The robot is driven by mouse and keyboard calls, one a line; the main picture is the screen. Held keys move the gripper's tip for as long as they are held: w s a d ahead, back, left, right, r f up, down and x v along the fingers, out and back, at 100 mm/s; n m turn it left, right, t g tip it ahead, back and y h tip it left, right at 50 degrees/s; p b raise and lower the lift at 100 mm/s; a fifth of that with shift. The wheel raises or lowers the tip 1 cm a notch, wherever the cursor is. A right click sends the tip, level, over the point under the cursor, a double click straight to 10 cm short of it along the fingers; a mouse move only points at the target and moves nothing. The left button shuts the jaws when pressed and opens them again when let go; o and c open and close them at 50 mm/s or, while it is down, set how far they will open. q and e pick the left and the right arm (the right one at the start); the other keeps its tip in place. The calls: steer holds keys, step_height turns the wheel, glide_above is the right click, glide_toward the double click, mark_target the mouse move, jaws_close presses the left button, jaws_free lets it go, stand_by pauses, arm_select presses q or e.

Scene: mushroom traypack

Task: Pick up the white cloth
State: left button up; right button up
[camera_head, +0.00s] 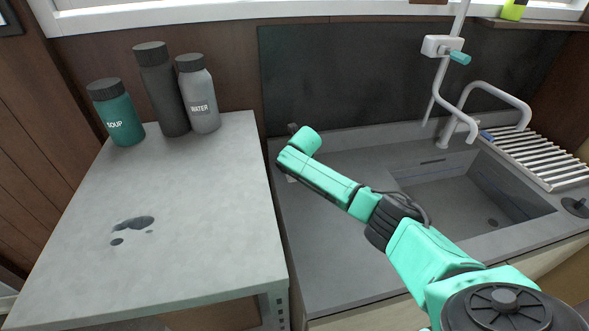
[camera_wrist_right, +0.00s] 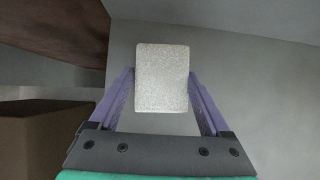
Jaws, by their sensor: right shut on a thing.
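The white cloth (camera_wrist_right: 162,78) shows in the right wrist view as a pale, speckled, folded-looking rectangle. My right gripper (camera_wrist_right: 160,76) has its two purple fingers closed against the left and right sides of it. The right gripper's fingers are hidden by the arm in the head view. My left gripper is not in view.
The sink (camera_head: 455,190) and drying rack (camera_head: 540,155) are at the right.

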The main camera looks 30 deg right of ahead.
step_height(320, 180, up, 20)
steer(key=b, duration=0.1)
steer(key=shift+b, duration=0.4)
